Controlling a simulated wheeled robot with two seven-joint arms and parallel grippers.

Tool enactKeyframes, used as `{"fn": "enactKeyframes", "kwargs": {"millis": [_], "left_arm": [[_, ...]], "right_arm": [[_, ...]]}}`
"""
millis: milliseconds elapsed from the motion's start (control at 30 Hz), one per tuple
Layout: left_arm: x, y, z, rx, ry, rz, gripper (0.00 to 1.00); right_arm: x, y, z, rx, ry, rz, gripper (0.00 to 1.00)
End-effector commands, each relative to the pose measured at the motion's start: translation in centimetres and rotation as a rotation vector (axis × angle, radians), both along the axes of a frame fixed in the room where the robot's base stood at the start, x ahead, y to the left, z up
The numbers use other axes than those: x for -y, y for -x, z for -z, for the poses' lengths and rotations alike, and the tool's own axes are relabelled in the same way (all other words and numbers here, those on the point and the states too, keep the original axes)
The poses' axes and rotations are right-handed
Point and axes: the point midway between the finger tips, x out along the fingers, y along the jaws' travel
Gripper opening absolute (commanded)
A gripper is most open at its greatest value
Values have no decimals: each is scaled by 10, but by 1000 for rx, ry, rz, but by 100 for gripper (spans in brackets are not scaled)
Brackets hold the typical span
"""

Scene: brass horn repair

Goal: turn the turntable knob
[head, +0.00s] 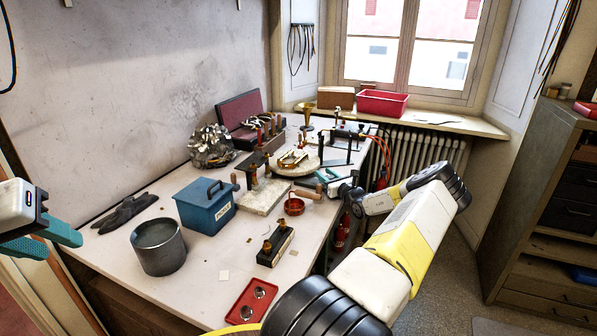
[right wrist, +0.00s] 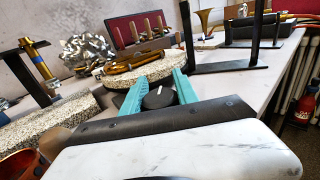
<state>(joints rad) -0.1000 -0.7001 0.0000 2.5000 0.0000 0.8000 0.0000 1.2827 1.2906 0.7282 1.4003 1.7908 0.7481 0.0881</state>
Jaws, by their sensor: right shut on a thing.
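The turntable (head: 308,168) is a round, pale speckled disc on the bench, with a brass horn part (head: 292,158) lying on it. In the right wrist view the disc (right wrist: 110,80) stands just beyond the fingers, with the brass part (right wrist: 133,62) on top. The knob (right wrist: 158,98) is black with a white mark, at the near side of the turntable. My right gripper (right wrist: 160,88) is shut on the knob, one teal finger on each side. In the head view my right gripper (head: 332,178) covers the knob. My left gripper (head: 62,245) is open and empty at the left edge.
A blue box (head: 206,208), a grey pot (head: 159,247), a stone block (head: 262,196) and a copper bowl (head: 294,207) stand nearby. A red tray (head: 251,303) lies at the front edge.

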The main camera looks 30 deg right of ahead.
Motion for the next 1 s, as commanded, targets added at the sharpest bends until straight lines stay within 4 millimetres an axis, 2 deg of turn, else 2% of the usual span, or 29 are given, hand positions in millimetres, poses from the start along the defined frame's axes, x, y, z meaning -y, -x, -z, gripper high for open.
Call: {"fn": "enactKeyframes", "kwargs": {"millis": [267,700,1000], "left_arm": [[0,0,0,0,0,0,36],[0,0,0,0,0,0,36],[0,0,0,0,0,0,36]], "right_arm": [[-2,0,-1,1,7,-107,0],[-13,2,0,-1,4,-426,0],[-17,5,0,-1,3,-548,0]]}}
